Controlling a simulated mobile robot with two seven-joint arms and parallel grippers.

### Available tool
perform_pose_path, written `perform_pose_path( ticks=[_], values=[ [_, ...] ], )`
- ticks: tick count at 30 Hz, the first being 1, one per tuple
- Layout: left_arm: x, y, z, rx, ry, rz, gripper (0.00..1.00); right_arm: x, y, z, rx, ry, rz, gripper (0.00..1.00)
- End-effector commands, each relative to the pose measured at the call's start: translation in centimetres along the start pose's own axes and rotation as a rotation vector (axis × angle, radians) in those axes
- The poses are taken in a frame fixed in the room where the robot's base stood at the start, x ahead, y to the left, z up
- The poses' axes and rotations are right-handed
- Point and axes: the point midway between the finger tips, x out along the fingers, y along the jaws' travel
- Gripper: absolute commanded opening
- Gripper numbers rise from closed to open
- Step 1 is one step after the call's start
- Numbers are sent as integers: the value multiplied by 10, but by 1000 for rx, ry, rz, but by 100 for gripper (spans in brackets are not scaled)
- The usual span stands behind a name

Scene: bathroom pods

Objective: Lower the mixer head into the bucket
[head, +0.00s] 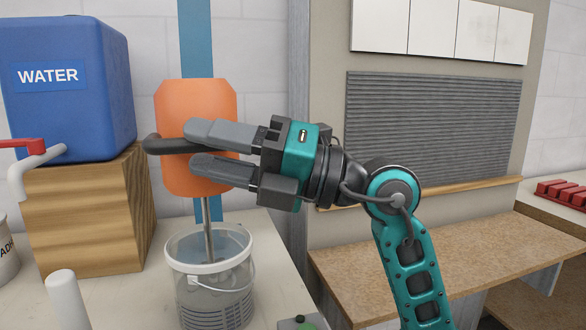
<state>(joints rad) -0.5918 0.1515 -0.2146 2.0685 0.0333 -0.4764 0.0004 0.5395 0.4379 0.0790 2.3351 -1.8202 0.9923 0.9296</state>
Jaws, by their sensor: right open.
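The mixer head has an orange body (195,100) with a dark handle (162,145) across its front. It sits in front of a blue vertical column (196,40). Its metal shaft (208,235) runs down inside the rim of the clear bucket (205,267); its lower end is hard to make out. The bucket stands upright on the pale counter below the mixer. My right gripper (193,148) is open in front of the orange body, with its fingers above and below the line of the handle. I cannot tell whether they touch it. My left gripper is not in view.
A blue water tank (65,85) with a red-handled tap (30,150) stands on a wooden block (85,215) at left. A white cylinder (67,300) stands in front. A grey ribbed panel (430,130) and brown bench (450,255) are at right.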

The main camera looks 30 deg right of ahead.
Motion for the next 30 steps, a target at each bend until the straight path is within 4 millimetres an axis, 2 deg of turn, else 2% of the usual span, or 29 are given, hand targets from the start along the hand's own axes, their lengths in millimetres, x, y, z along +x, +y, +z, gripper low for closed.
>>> perform_pose_path(
  ticks=[9, 15, 21, 30],
  values=[
    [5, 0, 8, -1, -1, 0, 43, -62, -3, -2, -1, 1, -8, 44],
    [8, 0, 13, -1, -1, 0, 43, -92, -2, -2, -1, 2, -6, 44],
    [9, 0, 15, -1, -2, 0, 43, -109, -1, -1, 0, 3, -5, 44],
    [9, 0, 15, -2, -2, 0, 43, -113, 0, -1, 0, 4, -4, 44]
  ],
)
